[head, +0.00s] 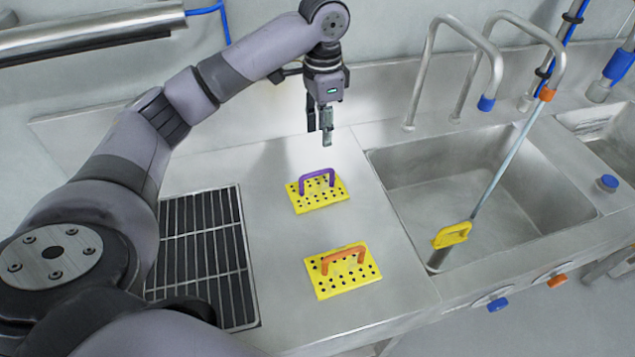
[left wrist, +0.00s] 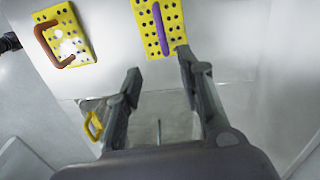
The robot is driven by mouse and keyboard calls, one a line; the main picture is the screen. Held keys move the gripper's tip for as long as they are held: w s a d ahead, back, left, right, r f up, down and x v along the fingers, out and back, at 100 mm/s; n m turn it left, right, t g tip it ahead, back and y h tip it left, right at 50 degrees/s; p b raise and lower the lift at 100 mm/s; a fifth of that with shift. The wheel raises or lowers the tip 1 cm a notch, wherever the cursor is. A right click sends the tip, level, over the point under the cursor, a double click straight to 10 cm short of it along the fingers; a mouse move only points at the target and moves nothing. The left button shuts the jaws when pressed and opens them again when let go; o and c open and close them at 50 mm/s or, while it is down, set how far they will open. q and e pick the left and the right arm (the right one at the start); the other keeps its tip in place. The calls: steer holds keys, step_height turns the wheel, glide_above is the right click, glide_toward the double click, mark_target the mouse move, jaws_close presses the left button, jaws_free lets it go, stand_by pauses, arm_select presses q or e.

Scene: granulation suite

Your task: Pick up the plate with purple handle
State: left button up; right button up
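The yellow plate with the purple handle (head: 306,200) lies flat on the steel counter, its purple handle (head: 317,176) arching above a surface dotted with dark holes. In the left wrist view the plate (left wrist: 172,22) is at the top, partly cut off, with its purple handle (left wrist: 160,28) pointing down between the fingertips. My left gripper (head: 327,136) hangs above and behind the plate, pointing down, apart from it. The left wrist view shows its two fingers (left wrist: 158,72) spread and empty. My right gripper is not in view.
A similar yellow plate with an orange handle (head: 343,284) lies nearer on the counter (head: 273,268). A black grate (head: 212,290) is at left. A sink (head: 480,170) with taps and a thin rod with a yellow handle (head: 452,235) is at right.

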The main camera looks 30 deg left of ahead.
arm_select(q)
step_height(320, 180, down, 4)
steer(key=shift+s+r+p, duration=0.1)
steer(key=shift+s+p, duration=0.05)
steer(key=shift+p, duration=0.15)
glide_above(317, 172)
steer(key=f, duration=0.4)
steer(key=shift+w+d+f+p, duration=0.1)
steer(key=shift+w+d+p, duration=0.2)
steer(key=shift+w, duration=0.05)
steer(key=shift+f, duration=0.3)
steer(key=f, duration=0.1)
steer(key=f+p, duration=0.1)
steer(key=f, duration=0.2)
steer(key=shift+s+a+f+p, duration=0.3)
steer(key=shift+a+p, duration=0.1)
steer(key=shift+f, duration=0.35)
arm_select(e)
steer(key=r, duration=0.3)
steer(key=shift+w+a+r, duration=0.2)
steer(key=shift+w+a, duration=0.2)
arm_select(q)
steer(key=shift+c, duration=0.4)
jaws_close()
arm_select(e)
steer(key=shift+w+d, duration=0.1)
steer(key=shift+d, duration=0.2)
arm_select(q)
steer(key=shift+r, duration=0.1)
